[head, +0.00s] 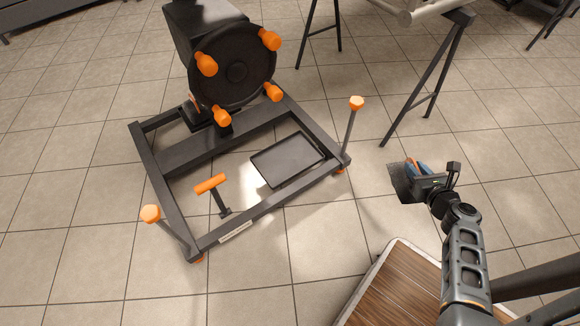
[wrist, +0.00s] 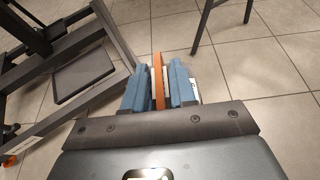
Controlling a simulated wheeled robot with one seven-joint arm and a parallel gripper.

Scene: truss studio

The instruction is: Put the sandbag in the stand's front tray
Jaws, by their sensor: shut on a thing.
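My gripper (head: 417,168) is at the right in the head view, held above the floor to the right of the stand. In the wrist view its blue fingers (wrist: 158,88) are shut on an orange strip (wrist: 158,75), which I take to be part of the sandbag. Most of the sandbag is hidden by the fingers and palm. The stand (head: 178,153) is a dark frame on the floor with a round black head and orange knobs. Its front tray (head: 287,160) is flat, black, shallow-rimmed and empty. The tray also shows at left in the wrist view (wrist: 82,75).
An upright post with an orange knob (head: 356,103) rises at the stand's right corner, between tray and gripper. An orange T-handle (head: 211,184) stands left of the tray. A trestle leg (head: 430,80) is behind the gripper. A wood-topped platform (head: 395,290) is at the bottom.

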